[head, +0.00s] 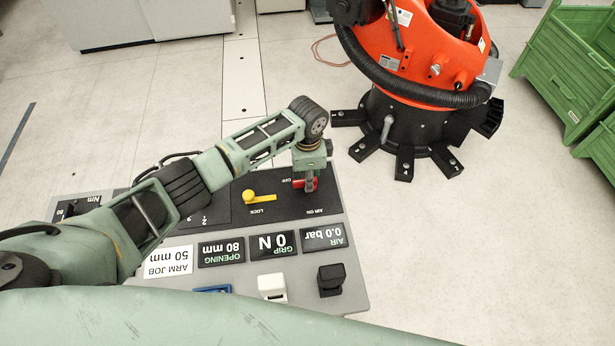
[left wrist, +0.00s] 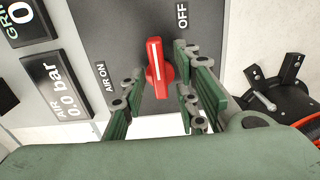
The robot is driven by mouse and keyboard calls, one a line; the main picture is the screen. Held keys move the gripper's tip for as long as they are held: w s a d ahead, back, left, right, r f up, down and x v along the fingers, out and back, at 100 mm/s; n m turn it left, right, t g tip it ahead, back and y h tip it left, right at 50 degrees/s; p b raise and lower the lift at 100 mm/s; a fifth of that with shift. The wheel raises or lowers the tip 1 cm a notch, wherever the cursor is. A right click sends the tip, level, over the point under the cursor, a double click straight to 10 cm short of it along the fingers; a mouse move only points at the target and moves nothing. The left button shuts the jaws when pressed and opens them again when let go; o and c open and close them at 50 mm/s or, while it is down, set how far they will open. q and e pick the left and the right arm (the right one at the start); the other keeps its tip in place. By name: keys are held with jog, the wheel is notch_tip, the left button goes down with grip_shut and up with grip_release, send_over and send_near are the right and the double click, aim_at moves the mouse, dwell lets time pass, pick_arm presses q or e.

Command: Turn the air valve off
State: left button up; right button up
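The red air valve knob (left wrist: 158,70) with a white line sits on the dark panel in the left wrist view. Its line runs nearly up and down in that view, with "AIR ON" at its left and "OFF" at its upper right. In the head view the knob (head: 299,184) is partly hidden. My left gripper (head: 308,182) is over it from above. My right gripper is not in view.
The grey control panel (head: 352,270) carries a yellow lever (head: 258,197), a black switch (head: 331,280), a white switch (head: 272,287) and displays. The air display (head: 322,236) reads 0.0 bar. An orange robot (head: 420,60) stands behind, with green crates (head: 575,75) at right.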

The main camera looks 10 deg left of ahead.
pick_arm(q)
notch_tip(320, 180, up, 12)
dwell(0.7)
jog(key=shift+f, duration=0.1)
dwell(0.4)
